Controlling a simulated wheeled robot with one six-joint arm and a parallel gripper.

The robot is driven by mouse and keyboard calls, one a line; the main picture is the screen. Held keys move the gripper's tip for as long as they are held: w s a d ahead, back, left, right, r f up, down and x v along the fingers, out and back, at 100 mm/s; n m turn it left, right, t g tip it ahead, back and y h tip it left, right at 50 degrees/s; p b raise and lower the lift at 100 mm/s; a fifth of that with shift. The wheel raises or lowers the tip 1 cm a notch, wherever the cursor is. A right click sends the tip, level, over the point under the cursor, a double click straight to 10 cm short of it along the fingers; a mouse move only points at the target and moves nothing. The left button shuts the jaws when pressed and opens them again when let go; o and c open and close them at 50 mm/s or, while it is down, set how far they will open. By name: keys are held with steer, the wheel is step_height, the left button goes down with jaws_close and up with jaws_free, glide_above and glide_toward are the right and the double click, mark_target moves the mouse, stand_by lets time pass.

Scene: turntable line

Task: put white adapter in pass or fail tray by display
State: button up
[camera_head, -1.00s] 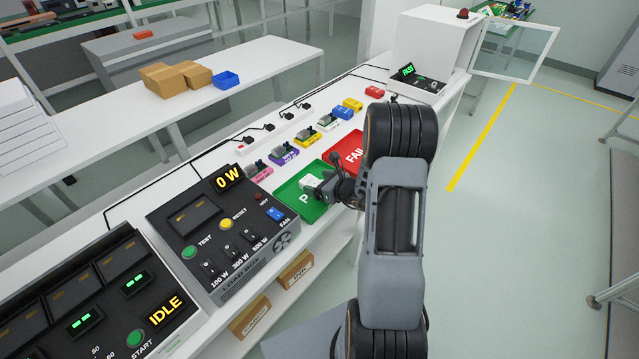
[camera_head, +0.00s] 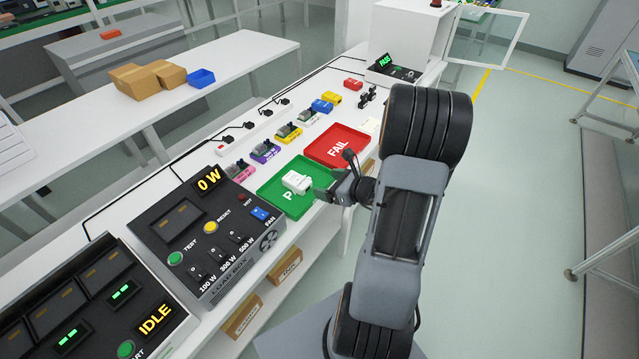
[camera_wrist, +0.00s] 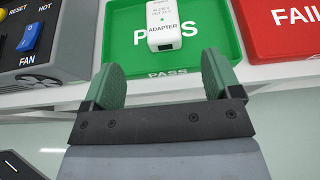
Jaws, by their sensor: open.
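The white adapter (camera_head: 296,182) lies in the green PASS tray (camera_head: 277,203). In the wrist view the adapter (camera_wrist: 163,24) sits over the tray's lettering, and the tray's front rim (camera_wrist: 165,71) shows below it. My gripper (camera_head: 328,192) is open and empty, just off the front edge of the PASS tray. In the wrist view my gripper's two green fingers (camera_wrist: 162,80) are spread apart, with the adapter beyond them and clear of them. The red FAIL tray (camera_head: 352,150) is right of the PASS tray and looks empty. The display (camera_head: 385,61) at the far end reads PASS in green.
The load box (camera_head: 200,230) with its 0 W readout stands left of the trays. Several coloured connector blocks (camera_head: 288,133) line the bench behind the trays. Cardboard boxes (camera_head: 240,316) sit on the shelf below. Open floor lies to the right.

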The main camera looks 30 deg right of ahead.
steer(key=s+a+r+n+g+y, duration=0.1)
steer(key=s+a+r+n+g, duration=0.25)
steer(key=a+n, duration=0.4)
steer(key=s+a+r+n+g+y, duration=0.1)
steer(key=s+a+r+n+g, duration=0.15)
steer(key=a+n+g, duration=0.4)
steer(key=s+a+r+n+t+h, duration=0.1)
steer(key=s+r+n+h, duration=0.5)
steer(key=n, duration=1.1)
steer(key=shift+s+r+t+h, duration=0.25)
steer(key=shift+r+t+h, duration=0.05)
steer(key=shift+r+h, duration=0.45)
